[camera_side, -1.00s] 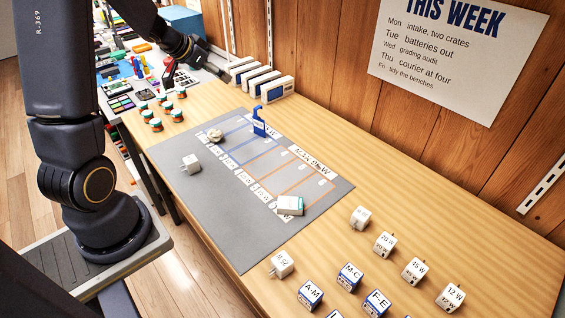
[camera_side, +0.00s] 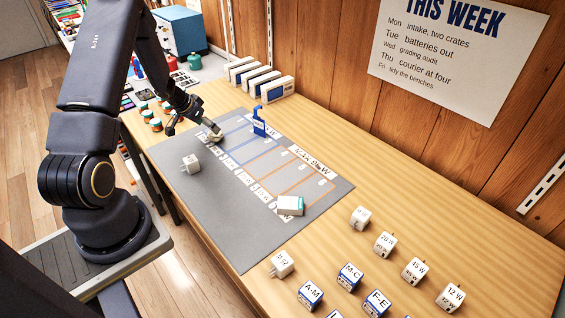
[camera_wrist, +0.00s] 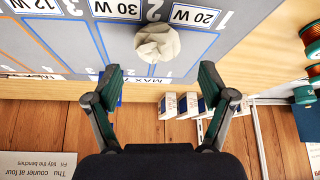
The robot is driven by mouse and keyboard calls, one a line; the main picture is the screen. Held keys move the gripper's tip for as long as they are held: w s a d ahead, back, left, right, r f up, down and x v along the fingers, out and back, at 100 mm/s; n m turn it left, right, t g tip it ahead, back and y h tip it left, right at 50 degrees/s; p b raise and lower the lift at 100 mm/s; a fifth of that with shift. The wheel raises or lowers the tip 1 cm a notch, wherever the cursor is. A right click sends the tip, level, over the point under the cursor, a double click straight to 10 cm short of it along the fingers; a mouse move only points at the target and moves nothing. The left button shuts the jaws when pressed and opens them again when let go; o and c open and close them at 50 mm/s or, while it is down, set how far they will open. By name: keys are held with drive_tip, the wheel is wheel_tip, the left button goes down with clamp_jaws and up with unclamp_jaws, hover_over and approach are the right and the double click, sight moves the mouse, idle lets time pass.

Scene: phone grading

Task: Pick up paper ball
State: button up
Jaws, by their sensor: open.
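The paper ball (camera_wrist: 158,43) is a crumpled off-white lump on the grey mat (camera_side: 210,215), by the printed watt labels at the mat's far end. In the side view the ball (camera_side: 215,138) is partly hidden by my gripper (camera_side: 190,125), which is close above and beside it. In the wrist view my gripper (camera_wrist: 156,75) shows two dark fingers spread apart, with nothing between them. The ball lies just beyond the fingertips, roughly centred between them.
A blue stand (camera_side: 259,122) is on the mat near the ball. Orange-green spools (camera_side: 152,120) stand to the left and white boxes (camera_side: 277,89) along the wall.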

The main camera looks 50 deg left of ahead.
sight(215, 135)
drive_tip(key=x, duration=0.5)
drive_tip(key=shift+s+d+f, duration=0.1)
drive_tip(key=shift+d+f, duration=0.05)
drive_tip(key=shift+f, duration=0.05)
drive_tip(key=shift+c, duration=0.4)
drive_tip(key=c, duration=0.6)
